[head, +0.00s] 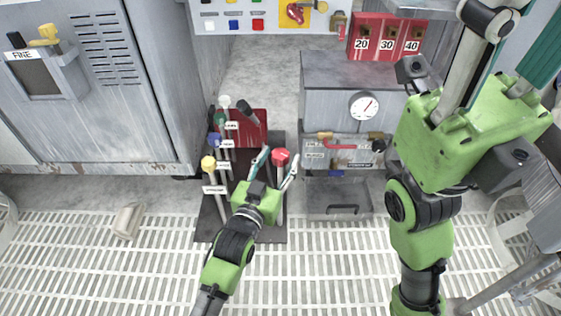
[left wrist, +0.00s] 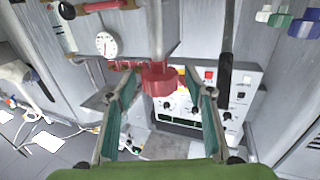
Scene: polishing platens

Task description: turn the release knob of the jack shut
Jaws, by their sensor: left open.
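The red knob (head: 281,157) tops a thin upright post beside a row of labelled posts. In the left wrist view the red knob (left wrist: 160,78) sits between the two fingers, with a visible gap on each side. My left gripper (head: 279,163) is open around it and does not appear to grip it. A red body (head: 246,126), perhaps the jack's, lies behind the posts, partly hidden. I cannot tell from the picture which knob is the release knob. My right gripper (head: 512,50) is raised close to the camera at the right, its fingers spread and empty.
White, green, blue and yellow (head: 208,163) knobs stand on posts just left. A grey cabinet with a gauge (head: 364,106) and a red-handled valve (head: 340,146) is at right. A beige object (head: 128,221) lies on the grated floor, otherwise clear at front left.

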